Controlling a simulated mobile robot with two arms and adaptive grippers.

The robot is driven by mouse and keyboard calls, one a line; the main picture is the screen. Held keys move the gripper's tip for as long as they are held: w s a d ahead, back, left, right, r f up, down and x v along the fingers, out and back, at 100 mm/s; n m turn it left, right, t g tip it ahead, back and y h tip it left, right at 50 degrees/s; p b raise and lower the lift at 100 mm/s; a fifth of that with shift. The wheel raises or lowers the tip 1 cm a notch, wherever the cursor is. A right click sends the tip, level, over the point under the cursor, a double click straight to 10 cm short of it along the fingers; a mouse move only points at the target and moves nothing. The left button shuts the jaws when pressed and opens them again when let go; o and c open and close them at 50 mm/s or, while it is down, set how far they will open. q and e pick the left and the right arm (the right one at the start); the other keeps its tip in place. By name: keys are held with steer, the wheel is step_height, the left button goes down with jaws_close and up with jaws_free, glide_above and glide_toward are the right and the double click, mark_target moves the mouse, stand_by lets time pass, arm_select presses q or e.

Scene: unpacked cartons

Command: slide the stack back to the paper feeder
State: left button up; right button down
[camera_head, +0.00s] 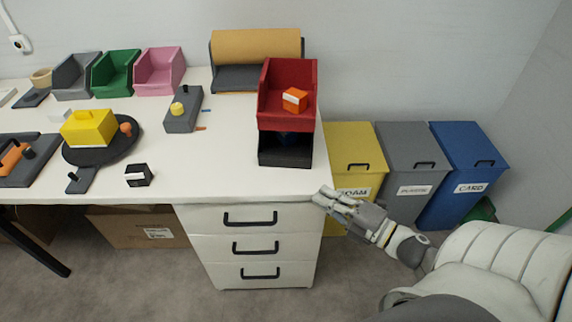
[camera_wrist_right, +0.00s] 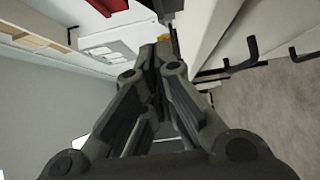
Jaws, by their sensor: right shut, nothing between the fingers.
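The stack stands at the right end of the white table: a red open bin (camera_head: 287,112) on top of a black bin (camera_head: 285,158). An orange block (camera_head: 294,99) with a white label lies in the red bin. Behind the stack, at the wall, is the paper feeder, a brown paper roll (camera_head: 250,46) on a grey base (camera_head: 236,79). My right gripper (camera_head: 322,198) is shut and empty at the table's front right corner, in front of and apart from the stack. Its closed fingers (camera_wrist_right: 152,62) fill the middle of the right wrist view. My left gripper is not in view.
Grey, green and pink bins (camera_head: 160,73) line the wall. A yellow weight (camera_head: 88,128) on a black scale stands at left, near a small black block (camera_head: 139,175). Drawers (camera_head: 251,245) sit below; yellow, grey and blue waste bins (camera_head: 463,172) stand right of the table.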

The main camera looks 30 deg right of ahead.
steer(key=p+x, duration=0.1)
steer(key=x, duration=0.8)
steer(key=w, duration=0.1)
steer(key=w+d, duration=0.1)
steer(key=w, duration=0.1)
steer(key=shift+d+p, duration=0.15)
steer(key=shift+p, duration=0.2)
steer(key=shift+w+d+f, duration=0.1)
steer(key=shift+w+d, duration=0.1)
steer(key=shift+w, duration=0.15)
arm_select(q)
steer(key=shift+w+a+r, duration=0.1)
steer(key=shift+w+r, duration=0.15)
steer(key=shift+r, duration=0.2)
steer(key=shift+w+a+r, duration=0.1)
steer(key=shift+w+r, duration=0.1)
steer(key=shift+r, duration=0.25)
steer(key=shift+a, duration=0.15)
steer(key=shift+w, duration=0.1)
arm_select(e)
steer(key=shift+w+d, duration=0.1)
steer(key=shift+w, duration=0.05)
